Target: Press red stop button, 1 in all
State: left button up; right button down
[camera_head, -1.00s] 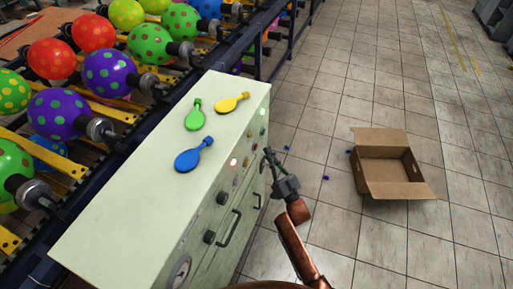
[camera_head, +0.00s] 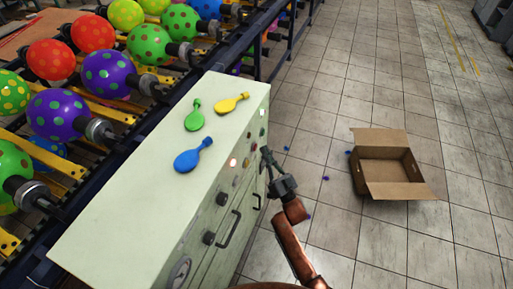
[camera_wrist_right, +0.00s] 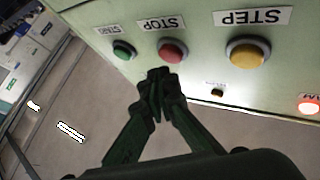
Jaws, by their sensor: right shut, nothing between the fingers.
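The red stop button (camera_wrist_right: 172,51) shows in the right wrist view, under an upside-down STOP label (camera_wrist_right: 161,24) on the pale green cabinet's front. A green button (camera_wrist_right: 124,50) is to its left and a larger yellow STEP button (camera_wrist_right: 247,52) to its right. My right gripper (camera_wrist_right: 158,76) is shut and empty, its fingertips just below the red button in that view. I cannot tell whether they touch it. In the head view my right gripper (camera_head: 266,153) is at the cabinet's front face, close to the buttons. My left gripper is not in view.
The cabinet (camera_head: 130,190) has a flat top with a blue balloon (camera_head: 188,160), a green balloon (camera_head: 195,120) and a yellow balloon (camera_head: 231,104). A rack of inflated balloons (camera_head: 108,72) stands behind it. An open cardboard box (camera_head: 385,167) is on the tiled floor at the right.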

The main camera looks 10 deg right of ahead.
dwell(0.7)
jog(key=shift+w+a, duration=0.25)
jog(key=shift+a, duration=0.1)
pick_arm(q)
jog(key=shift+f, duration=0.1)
pick_arm(e)
jog(key=shift+w+a, duration=0.3)
jog(key=shift+a, duration=0.2)
dwell(0.7)
dwell(0.3)
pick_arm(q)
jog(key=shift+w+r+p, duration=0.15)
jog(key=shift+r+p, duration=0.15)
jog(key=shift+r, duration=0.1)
pick_arm(e)
jog(key=shift+s+d, duration=0.6)
jog(key=shift+d, duration=0.2)
pick_arm(q)
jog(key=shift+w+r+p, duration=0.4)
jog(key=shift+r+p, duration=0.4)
jog(key=shift+p, duration=0.05)
pick_arm(e)
jog(key=s+d, duration=0.2)
jog(key=d, duration=0.2)
jog(key=shift+s+d, duration=0.1)
jog(key=shift+s, duration=0.3)
